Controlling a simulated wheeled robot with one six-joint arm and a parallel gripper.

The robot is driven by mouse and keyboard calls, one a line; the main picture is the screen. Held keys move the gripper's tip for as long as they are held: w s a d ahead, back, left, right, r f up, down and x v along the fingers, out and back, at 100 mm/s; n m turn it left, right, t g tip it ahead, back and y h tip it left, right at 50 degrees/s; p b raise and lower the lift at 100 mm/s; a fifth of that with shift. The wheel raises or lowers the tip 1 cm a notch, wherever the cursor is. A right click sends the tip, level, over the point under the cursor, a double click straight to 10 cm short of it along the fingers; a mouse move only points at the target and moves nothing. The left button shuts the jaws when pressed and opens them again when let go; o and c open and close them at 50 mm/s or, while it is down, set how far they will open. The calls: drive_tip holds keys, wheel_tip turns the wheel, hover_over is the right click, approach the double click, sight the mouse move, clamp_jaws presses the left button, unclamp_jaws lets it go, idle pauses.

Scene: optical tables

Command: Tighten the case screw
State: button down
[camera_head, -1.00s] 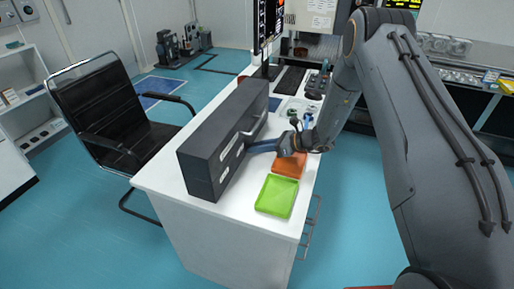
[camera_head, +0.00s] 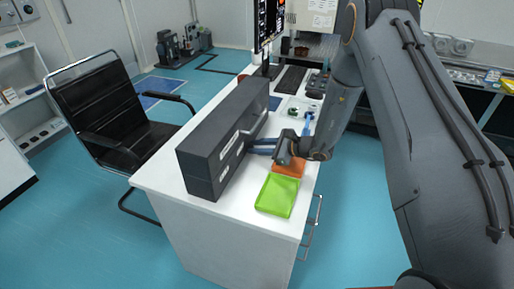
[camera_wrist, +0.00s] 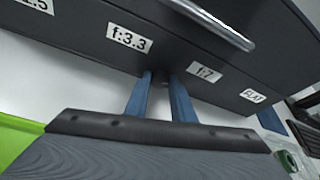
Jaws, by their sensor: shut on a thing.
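The dark grey case (camera_head: 215,150) stands upright on the white table, its labelled front facing my gripper. In the wrist view the case (camera_wrist: 80,35) fills the top, with white labels such as "f:3.3" and "f:7" and a metal handle (camera_wrist: 215,22). My gripper (camera_head: 260,147) reaches this front from the right, its two blue fingers pointing at it. In the wrist view the fingertips (camera_wrist: 160,78) close on a small dark screw (camera_wrist: 160,75) on the case between the "f:3.3" and "f:7" labels. The screw is mostly hidden by the fingers.
An orange tray (camera_head: 290,167) lies under my wrist and a green tray (camera_head: 277,196) stands in front of it near the table edge. Keyboards (camera_head: 290,79) and small items lie farther back. A black chair (camera_head: 115,110) stands left of the table.

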drive_tip(key=c, duration=1.5)
unclamp_jaws()
drive_tip(key=shift+d, duration=0.1)
drive_tip(key=shift+b+v, duration=0.9)
drive_tip(key=shift+v, duration=2.95)
